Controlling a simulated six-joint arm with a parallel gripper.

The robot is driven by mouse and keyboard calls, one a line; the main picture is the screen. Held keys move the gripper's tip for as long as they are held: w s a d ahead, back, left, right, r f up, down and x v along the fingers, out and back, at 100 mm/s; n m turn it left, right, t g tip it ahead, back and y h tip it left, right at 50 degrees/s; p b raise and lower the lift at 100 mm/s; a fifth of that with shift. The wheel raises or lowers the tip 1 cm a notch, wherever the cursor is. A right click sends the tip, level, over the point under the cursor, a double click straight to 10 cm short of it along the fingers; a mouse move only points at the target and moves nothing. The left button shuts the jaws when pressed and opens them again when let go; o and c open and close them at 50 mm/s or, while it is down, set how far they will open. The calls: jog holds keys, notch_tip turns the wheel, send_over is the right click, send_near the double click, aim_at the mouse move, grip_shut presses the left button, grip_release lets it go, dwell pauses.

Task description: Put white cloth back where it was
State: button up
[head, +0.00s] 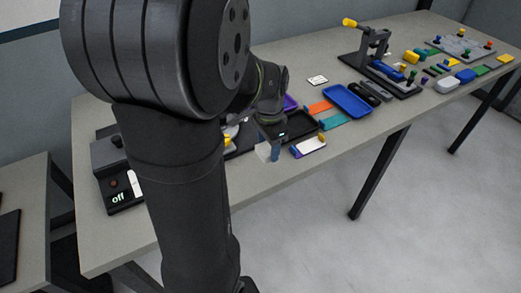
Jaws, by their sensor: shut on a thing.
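My arm covers much of the table's left part.
A white and dark block (309,147) lies close right of the gripper. Beyond are a blue tray (349,101), a teal piece (334,121) and an orange piece (320,107). A box marked "off" (119,198) stands at left. The front edge is near.

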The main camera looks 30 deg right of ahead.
aim_at(264, 154)
jog(key=shift+w+a+f, duration=0.25)
jog(key=shift+w+f, duration=0.25)
jog(key=shift+w, duration=0.2)
jog(key=shift+f, duration=2)
jog(key=o, duration=0.9)
jog(key=shift+f, duration=0.15)
jog(key=shift+o, duration=0.2)
notch_tip(264, 154, up, 12)
jog(key=shift+r, duration=0.2)
jog(key=shift+f, duration=0.1)
